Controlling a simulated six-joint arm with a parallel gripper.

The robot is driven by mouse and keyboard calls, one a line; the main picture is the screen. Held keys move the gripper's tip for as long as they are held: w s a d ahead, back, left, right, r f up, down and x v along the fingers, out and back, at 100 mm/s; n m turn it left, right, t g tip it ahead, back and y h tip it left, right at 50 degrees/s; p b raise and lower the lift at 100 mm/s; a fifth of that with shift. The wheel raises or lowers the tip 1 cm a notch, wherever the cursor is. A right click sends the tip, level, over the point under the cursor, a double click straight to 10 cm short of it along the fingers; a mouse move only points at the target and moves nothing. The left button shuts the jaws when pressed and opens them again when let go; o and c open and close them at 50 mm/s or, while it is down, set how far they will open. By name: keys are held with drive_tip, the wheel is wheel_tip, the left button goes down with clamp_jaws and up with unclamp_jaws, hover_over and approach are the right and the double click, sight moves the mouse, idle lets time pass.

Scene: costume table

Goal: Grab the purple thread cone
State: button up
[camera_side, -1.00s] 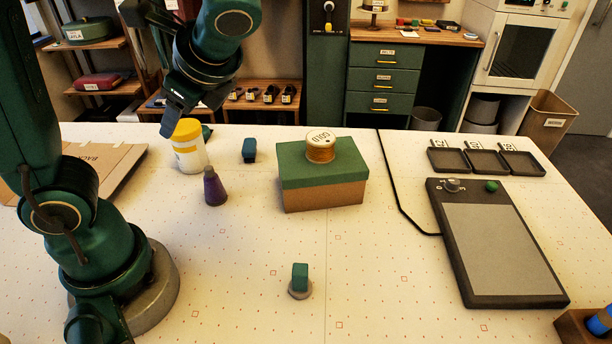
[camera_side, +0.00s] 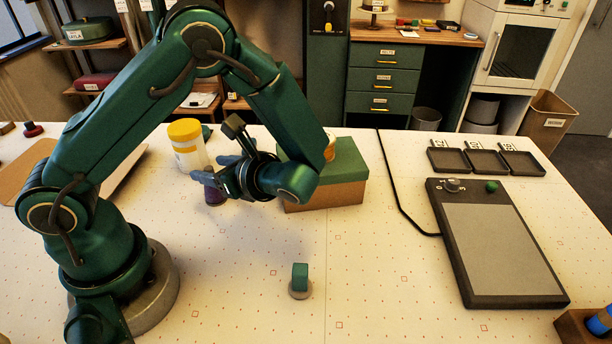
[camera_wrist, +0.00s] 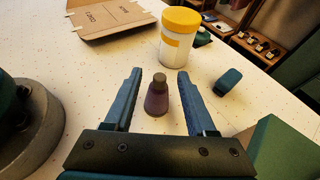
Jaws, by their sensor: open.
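The purple thread cone (camera_wrist: 157,98) stands upright on the white table, with a dark grey-brown top. In the wrist view it stands between the two blue fingers of my open gripper (camera_wrist: 159,80), with a gap on each side. In the side view my gripper (camera_side: 207,174) is low beside the cone and hides its upper part; only the lower purple part of the cone (camera_side: 215,196) shows. I cannot tell the exact height of the fingers against the cone.
A white jar with a yellow lid (camera_wrist: 178,38) stands close behind the cone. A green-lidded box (camera_side: 345,170) stands right of my gripper, partly behind my arm. The table front is mostly clear around a small green-topped piece (camera_side: 300,278).

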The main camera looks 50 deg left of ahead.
drive_tip(key=shift+f, duration=0.45)
drive_tip(key=shift+a+f, duration=0.15)
drive_tip(key=shift+a, duration=0.1)
drive_tip(key=shift+x, duration=2.25)
clamp_jaws()
